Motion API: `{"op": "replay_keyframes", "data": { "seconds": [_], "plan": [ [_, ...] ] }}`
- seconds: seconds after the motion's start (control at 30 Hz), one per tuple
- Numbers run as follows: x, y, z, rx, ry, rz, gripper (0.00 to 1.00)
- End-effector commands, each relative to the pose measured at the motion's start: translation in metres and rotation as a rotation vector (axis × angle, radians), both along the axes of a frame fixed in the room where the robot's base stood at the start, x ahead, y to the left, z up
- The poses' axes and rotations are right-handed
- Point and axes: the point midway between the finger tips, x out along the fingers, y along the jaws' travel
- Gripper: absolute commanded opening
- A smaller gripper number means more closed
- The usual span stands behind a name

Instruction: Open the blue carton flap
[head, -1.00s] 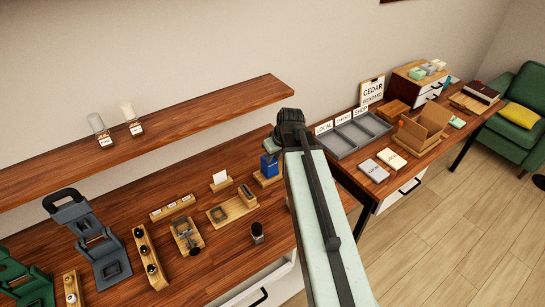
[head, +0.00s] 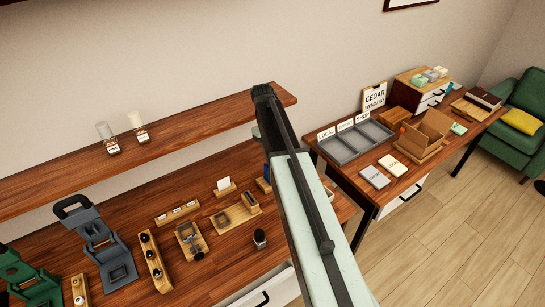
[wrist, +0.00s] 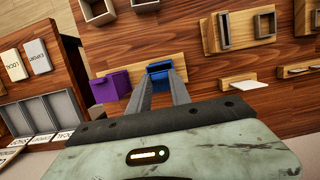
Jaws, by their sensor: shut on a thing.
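The blue carton (wrist: 160,67) stands on a wooden base on the workbench in the wrist view. The two fingers of my gripper (wrist: 161,77) reach up to it and are shut on its flap at the near edge. The fingertips hide part of the carton, so how far the flap is lifted cannot be told. In the head view only a sliver of the blue carton (head: 264,185) shows beside my arm, and the fingertips are hidden.
A purple box (wrist: 108,86) stands just left of the blue carton. A wooden shelf (head: 180,127) runs above the bench. Small wooden stands fill the bench left of my arm.

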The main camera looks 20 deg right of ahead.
Motion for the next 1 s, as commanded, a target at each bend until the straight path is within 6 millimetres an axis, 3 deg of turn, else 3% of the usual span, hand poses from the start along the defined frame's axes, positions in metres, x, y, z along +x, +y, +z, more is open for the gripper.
{"op": "replay_keyframes", "data": {
  "seconds": [0.6, 0.63, 0.7, 1.0],
  "plan": [
    [0.0022, 0.0014, 0.0011, -0.007, 0.043, 0.001, 0.00],
    [0.0023, 0.0014, 0.0012, -0.007, 0.043, 0.001, 0.33],
    [0.0024, 0.0014, 0.0012, -0.007, 0.043, 0.001, 0.47],
    [0.0027, 0.0012, 0.0019, -0.008, 0.043, 0.000, 0.47]
  ]
}}
